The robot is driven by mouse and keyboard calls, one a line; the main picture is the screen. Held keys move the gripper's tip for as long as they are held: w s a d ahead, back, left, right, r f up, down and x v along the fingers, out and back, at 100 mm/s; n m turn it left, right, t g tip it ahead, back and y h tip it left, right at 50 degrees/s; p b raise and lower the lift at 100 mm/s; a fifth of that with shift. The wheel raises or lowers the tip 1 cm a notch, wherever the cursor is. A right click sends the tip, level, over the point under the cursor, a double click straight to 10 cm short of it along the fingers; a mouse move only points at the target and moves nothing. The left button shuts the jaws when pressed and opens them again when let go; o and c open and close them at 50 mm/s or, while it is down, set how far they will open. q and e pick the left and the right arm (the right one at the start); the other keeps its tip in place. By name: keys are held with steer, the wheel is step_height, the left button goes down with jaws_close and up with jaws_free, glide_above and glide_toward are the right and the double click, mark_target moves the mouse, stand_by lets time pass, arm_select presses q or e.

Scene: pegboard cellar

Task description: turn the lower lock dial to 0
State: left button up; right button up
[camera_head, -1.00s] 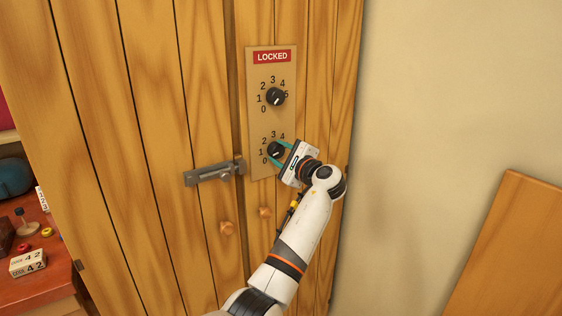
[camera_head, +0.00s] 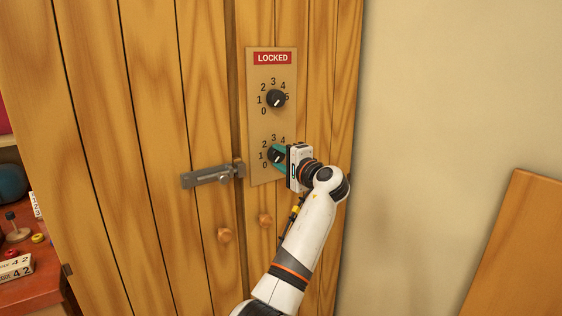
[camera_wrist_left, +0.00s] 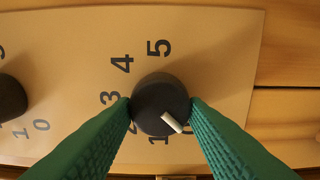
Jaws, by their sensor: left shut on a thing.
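The lower lock dial (camera_head: 274,155) is a black round knob on a tan plate (camera_head: 262,178), below a red LOCKED sign (camera_head: 272,58). My left gripper (camera_head: 277,157) is shut on it, with green fingers on opposite sides. In the left wrist view the lower dial (camera_wrist_left: 155,97) sits between the fingertips (camera_wrist_left: 160,108). Its white pointer (camera_wrist_left: 172,122) points down-right, past the 1 and toward the 0 position. The right finger largely hides the digit there. The upper dial (camera_head: 275,98) is untouched by the gripper. My right gripper is out of view.
The plate is on a wooden plank door. A red table (camera_head: 30,288) with small items stands at far left. A wooden board (camera_head: 520,250) leans at right.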

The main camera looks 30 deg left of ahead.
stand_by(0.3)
arm_select(q)
steer(key=o, duration=1)
steer(key=shift+c, duration=0.2)
steer(key=shift+d, duration=0.1)
steer(key=b+v, duration=0.1)
steer(key=v, duration=1)
steer(key=shift+s+d, duration=0.2)
steer(key=shift+d, duration=0.15)
steer(key=shift+f, duration=0.1)
